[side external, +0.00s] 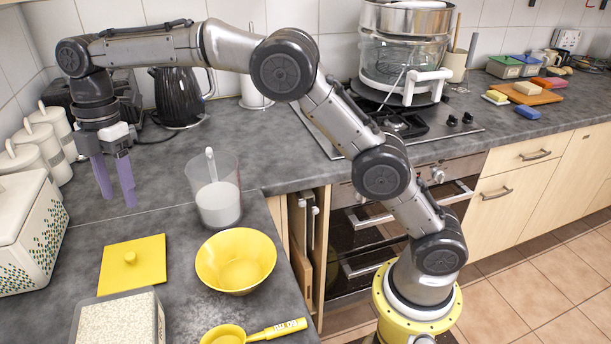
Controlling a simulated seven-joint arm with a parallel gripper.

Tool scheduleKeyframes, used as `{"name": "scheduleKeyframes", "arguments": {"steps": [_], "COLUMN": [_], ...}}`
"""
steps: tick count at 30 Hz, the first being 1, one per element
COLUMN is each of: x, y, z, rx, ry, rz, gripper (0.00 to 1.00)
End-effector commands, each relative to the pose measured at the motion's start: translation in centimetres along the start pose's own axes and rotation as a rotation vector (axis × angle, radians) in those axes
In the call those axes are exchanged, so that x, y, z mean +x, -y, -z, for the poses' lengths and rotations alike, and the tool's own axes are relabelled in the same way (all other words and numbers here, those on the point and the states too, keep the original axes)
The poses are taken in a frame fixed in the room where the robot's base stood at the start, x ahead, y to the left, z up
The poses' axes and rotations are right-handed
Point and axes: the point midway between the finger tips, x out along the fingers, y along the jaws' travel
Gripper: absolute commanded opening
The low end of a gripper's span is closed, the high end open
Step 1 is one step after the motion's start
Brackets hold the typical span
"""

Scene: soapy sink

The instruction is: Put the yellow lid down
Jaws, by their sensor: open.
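The yellow lid (133,265) is square with a small round knob on top. It lies flat on the dark grey counter, knob up, behind an open square container of pale grains (118,318). My gripper (116,190) is above the counter, behind the lid and a little to its left. Its two purple fingers point down and stand apart with nothing between them. The gripper does not touch the lid.
A yellow bowl (236,262) and a clear jug of white contents (217,196) stand right of the lid. A yellow measuring scoop (250,332) lies in front. White canisters (38,148) and a patterned white box (28,232) line the left. Bare counter lies between lid and gripper.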

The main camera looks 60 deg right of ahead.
Motion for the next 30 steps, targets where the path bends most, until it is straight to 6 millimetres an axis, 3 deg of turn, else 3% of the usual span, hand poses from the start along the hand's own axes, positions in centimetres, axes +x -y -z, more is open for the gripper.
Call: {"name": "scheduleKeyframes", "arguments": {"steps": [6,10,15,20,24,30], "x": [-6.1,-8.4,-9.8,-9.2,-7.2,-3.9], "y": [5.9,10.6,17.4,24.1,29.6,34.8], "z": [-4.2,-6.7,-9.6,-11.8,-13.4,-14.6], "rx": [0.324,0.545,0.828,1.089,1.306,1.531], "ry": [-0.005,-0.022,-0.057,-0.109,-0.165,-0.239], "rz": [-0.106,-0.173,-0.262,-0.344,-0.411,-0.478], "gripper": [0.57,0.57,0.57,0.57,0.57,0.57]}}
